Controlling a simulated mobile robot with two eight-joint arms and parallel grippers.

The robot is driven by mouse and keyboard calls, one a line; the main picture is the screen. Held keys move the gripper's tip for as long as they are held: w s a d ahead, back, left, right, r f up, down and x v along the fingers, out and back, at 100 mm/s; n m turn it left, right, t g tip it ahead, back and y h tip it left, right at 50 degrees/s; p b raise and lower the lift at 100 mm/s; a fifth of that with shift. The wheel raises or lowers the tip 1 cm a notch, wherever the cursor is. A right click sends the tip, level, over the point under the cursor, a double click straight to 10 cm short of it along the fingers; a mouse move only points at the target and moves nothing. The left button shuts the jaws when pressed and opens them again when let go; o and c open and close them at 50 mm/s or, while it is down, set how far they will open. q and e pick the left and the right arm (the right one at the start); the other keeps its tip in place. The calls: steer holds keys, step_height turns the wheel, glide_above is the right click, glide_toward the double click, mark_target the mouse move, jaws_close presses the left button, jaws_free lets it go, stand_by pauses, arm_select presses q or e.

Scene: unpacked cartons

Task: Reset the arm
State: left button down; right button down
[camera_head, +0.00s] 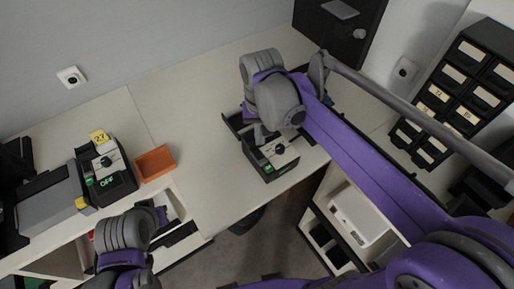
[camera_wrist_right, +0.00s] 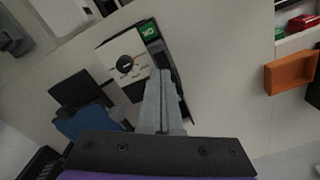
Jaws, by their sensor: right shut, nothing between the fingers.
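My right gripper (camera_head: 262,133) hangs over the device with the dial (camera_head: 279,152) in the middle of the counter. In the right wrist view its two grey fingers (camera_wrist_right: 161,78) are pressed together with nothing between them. They overlap the device's white panel beside its black knob (camera_wrist_right: 126,64) and green label (camera_wrist_right: 148,29). I cannot tell whether the fingertips touch the panel. My right arm hides part of the device in the head view. My left arm (camera_head: 125,232) is at the lower left; its fingers cannot be made out.
An orange tray (camera_head: 155,163) and a second device with a dial and an OFF label (camera_head: 106,165) stand on the counter at left. A black drawer cabinet (camera_head: 462,95) is at right. The counter (camera_head: 195,110) between is clear. A white bin (camera_head: 358,213) sits below.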

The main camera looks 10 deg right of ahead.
steer(key=s+d+f+n+t, duration=0.2)
steer(key=s+d+f+t, duration=0.4)
steer(key=s, duration=0.5)
steer(key=shift+s+d+f, duration=0.2)
steer(key=shift+d+f, duration=0.15)
steer(key=shift+f, duration=0.1)
stand_by(0.4)
